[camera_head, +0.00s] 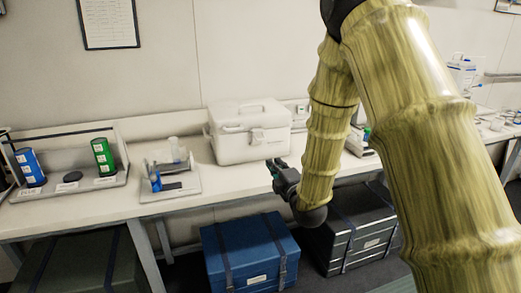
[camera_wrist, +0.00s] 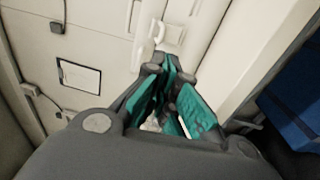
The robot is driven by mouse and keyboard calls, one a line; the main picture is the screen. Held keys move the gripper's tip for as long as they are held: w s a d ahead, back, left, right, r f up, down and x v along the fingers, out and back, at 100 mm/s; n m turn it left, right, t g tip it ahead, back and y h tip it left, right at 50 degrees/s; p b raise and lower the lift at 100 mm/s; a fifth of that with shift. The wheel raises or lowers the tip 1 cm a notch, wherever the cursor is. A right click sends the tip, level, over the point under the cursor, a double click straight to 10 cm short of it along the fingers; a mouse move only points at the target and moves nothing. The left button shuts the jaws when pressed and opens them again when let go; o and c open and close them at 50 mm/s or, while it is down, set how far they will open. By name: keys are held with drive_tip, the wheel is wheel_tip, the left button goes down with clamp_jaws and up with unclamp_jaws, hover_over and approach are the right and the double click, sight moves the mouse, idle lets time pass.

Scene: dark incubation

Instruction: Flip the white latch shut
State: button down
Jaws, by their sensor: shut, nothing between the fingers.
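A white cooler box (camera_head: 228,150) stands on the bench with its lid down and a carry handle on top. Its white latch (camera_head: 257,136) is on the front face and seems to stick out a little; its exact angle is too small to tell. In the wrist view the latch (camera_wrist: 172,36) shows just beyond my fingertips. My gripper (camera_head: 271,163) is in front of the box, below and right of the latch, apart from it in the head view. In the wrist view my gripper (camera_wrist: 172,64) has its teal-padded fingers together at the tips, holding nothing.
A rack with a blue bottle (camera_head: 30,167) and a green bottle (camera_head: 103,156) stands at the left of the bench. A small tray (camera_head: 183,188) with vials lies left of the box. A blue case (camera_head: 250,254) and dark cases are under the bench. The bench front is clear.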

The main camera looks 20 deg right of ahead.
sight(258, 140)
drive_tip(key=w+a+p, duration=0.1)
drive_tip(key=w+p, duration=0.3)
drive_tip(key=w, duration=1)
drive_tip(key=shift+r, duration=0.4)
